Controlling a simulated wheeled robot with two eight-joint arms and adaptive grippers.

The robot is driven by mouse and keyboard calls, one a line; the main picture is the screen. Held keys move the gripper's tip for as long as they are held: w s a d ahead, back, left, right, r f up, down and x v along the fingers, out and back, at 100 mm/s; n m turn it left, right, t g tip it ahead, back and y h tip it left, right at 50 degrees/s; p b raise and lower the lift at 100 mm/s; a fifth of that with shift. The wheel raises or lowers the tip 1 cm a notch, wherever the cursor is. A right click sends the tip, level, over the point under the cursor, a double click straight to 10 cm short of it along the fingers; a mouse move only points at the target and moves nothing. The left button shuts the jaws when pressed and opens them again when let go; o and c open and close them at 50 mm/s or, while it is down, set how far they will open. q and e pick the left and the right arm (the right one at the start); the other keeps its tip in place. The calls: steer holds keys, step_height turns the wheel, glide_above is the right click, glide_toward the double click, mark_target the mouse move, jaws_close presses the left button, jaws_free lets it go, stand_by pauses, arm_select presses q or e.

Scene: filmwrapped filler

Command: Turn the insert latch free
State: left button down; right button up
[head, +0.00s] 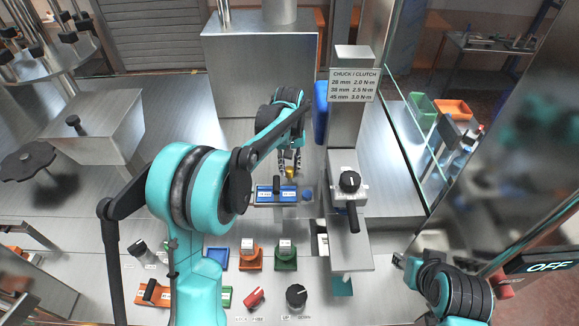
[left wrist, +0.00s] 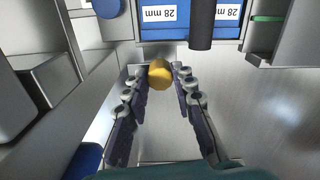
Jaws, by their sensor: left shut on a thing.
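My left gripper (head: 290,160) reaches down at the middle of the bench, and its two fingers also show in the left wrist view (left wrist: 160,85). It is shut on a small yellow knob (left wrist: 159,73), which I take to be the insert latch; the knob shows in the head view (head: 290,173) too. Just beyond the knob in the wrist view is a blue insert (left wrist: 190,32) with two white labels reading 28 mm. The insert (head: 276,205) lies below the gripper in the head view. My right arm is at the lower right; its fingers are not clear.
A steel post bears a CHUCK / CLUTCH sign (head: 353,85). A clamp with a black knob (head: 349,182) stands right of the insert. A glass panel (head: 420,140) rises farther right. Orange (head: 250,258) and green (head: 286,257) holders stand in front.

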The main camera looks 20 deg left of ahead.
mark_target(289, 169)
arm_select(q)
steer(key=c, duration=1.3)
jaws_free()
steer(key=shift+o, duration=0.2)
step_height(289, 169, up, 12)
